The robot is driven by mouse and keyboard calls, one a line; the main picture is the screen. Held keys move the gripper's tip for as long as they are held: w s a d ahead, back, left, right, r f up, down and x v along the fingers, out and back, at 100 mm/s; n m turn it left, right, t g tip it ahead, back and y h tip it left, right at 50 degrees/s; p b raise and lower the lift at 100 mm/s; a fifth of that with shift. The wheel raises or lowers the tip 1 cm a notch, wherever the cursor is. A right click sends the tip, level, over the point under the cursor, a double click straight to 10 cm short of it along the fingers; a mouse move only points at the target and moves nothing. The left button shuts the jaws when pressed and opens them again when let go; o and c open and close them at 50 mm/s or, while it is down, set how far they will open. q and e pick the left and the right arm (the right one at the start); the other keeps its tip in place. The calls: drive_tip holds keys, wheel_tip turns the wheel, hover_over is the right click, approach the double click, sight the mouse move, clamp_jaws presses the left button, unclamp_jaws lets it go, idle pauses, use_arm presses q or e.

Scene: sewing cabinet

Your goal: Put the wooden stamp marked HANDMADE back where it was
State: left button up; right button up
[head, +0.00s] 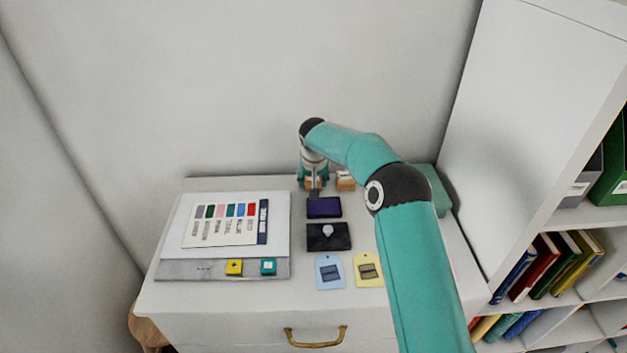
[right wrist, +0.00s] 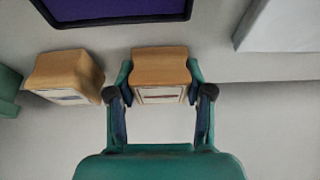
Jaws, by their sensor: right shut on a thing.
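My right gripper (head: 313,188) reaches down at the back of the cabinet top, near the wall. It is shut on a wooden stamp, which sits between its two fingers in the right wrist view (right wrist: 160,68). That stamp's pale label carries a reddish line, too small to read. A second wooden stamp (head: 346,181) stands just right of the gripper; in the right wrist view (right wrist: 65,75) it is at the left, apart from the held one. I cannot tell whether the held stamp touches the surface. My left gripper is not in view.
A purple ink pad (head: 323,208) lies in front of the stamps, with a black case part (head: 328,243) nearer. Blue (head: 330,274) and yellow (head: 369,270) tags lie at the front. A board with a colour chart (head: 275,249) is left; a green box (head: 440,190) is right.

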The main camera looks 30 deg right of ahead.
drive_tip(key=o, duration=1.2)
drive_tip(key=shift+c, duration=0.2)
drive_tip(key=b+v, duration=0.1)
drive_tip(key=v, duration=1.1)
drive_tip(key=shift+b, duration=0.35)
drive_tip(key=shift+a, duration=0.1)
